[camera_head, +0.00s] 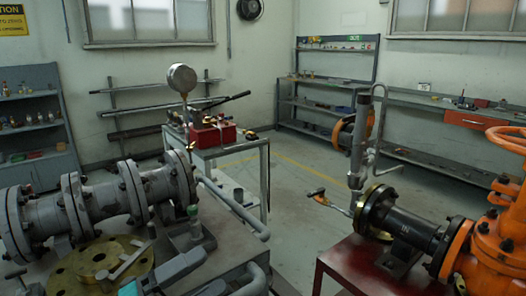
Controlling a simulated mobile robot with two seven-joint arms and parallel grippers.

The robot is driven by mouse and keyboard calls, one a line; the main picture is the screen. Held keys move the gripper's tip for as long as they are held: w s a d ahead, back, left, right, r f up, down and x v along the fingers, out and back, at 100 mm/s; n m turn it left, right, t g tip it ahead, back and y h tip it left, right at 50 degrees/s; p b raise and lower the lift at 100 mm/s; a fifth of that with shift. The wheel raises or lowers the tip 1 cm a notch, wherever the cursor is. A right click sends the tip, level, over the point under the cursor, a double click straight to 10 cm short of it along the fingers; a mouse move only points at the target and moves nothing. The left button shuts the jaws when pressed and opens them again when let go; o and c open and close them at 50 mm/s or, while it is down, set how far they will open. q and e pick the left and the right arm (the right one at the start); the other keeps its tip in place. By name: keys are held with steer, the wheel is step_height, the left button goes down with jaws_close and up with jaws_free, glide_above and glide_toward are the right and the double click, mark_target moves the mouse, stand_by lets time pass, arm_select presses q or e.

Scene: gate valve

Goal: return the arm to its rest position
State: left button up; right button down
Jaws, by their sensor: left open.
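My left gripper (152,277) shows low in the head view, at the bottom edge left of centre. It is open, and I see nothing held between its fingers. It is in front of the grey flanged pipe (104,203) and beside a brass-coloured flange disc (72,272); whether it touches anything there is unclear. Most of my left arm is out of view. My right gripper is not in view. The orange gate valve (484,246) stands at the right with its handwheel (508,139), joined to a black flanged pipe (408,225).
A grey bench carries the grey pipe at left. A dark red stand (352,262) bears the black pipe. A trolley with a red box (212,134) stands behind. A vertical grey cylinder (358,150) rises near the black pipe. Open floor (300,185) lies between the benches.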

arm_select(q)
steer(key=a+f+n+t+y, duration=0.35)
steer(key=f+n+y, duration=0.35)
steer(key=n, duration=0.3)
steer(key=a+f+n+t+y, duration=0.35)
steer(key=f+n+y, duration=0.3)
steer(key=n, duration=0.35)
steer(key=s+f+n+g+y, duration=0.1)
steer(key=s+f+n+g, duration=0.2)
steer(key=s+f, duration=0.2)
steer(key=s+a+f+n+g+y, duration=0.1)
steer(key=s+f+n+g+y, duration=0.1)
steer(key=f, duration=0.7)
steer(key=s+n+g, duration=0.1)
steer(key=s+n, duration=0.1)
steer(key=s, duration=0.1)
steer(key=shift+n+g+p, duration=0.3)
steer(key=shift+g+p, duration=0.1)
steer(key=shift+s, duration=0.1)
